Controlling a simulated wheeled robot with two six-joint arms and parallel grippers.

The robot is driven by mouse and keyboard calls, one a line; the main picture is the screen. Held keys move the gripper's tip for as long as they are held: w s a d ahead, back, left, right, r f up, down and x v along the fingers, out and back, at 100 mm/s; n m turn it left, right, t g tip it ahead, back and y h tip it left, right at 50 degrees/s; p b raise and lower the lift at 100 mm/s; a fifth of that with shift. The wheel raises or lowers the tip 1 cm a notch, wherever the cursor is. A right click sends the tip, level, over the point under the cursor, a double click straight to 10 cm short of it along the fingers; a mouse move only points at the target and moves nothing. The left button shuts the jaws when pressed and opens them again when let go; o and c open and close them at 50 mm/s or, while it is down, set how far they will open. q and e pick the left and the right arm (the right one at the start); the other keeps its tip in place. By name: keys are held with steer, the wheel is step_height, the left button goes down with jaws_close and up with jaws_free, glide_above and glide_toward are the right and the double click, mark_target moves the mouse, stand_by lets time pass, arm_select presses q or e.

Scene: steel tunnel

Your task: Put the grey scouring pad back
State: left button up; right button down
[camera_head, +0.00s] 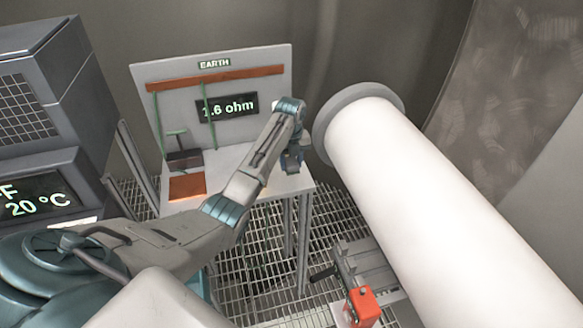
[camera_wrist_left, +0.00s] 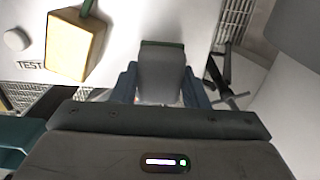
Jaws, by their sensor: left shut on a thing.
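My left gripper (camera_head: 291,162) is over the right part of the small white bench (camera_head: 235,168), pointing down. In the left wrist view my left gripper (camera_wrist_left: 164,88) is shut on a grey block, which looks like the grey scouring pad (camera_wrist_left: 162,70). It sits between the two blue fingers, with a dark green strip along its far edge. In the head view the pad is mostly hidden by the gripper. My right gripper is not in view.
A dark block with a green handle (camera_head: 184,158) and a copper plate (camera_head: 187,186) are on the bench's left. The EARTH panel (camera_head: 222,90) stands behind, its display reading ohms. A big white cylinder (camera_head: 430,190) bounds the right. A red object (camera_head: 362,305) is low by the grating.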

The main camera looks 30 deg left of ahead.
mark_target(292, 169)
arm_select(q)
steer(key=shift+w, duration=0.25)
steer(key=shift+f, duration=0.3)
step_height(292, 169, down, 2)
steer(key=shift+f+p, duration=0.1)
steer(key=shift+p, duration=0.8)
steer(key=shift+f, duration=0.6)
steer(key=o, duration=0.9)
steer(key=shift+o, duration=0.2)
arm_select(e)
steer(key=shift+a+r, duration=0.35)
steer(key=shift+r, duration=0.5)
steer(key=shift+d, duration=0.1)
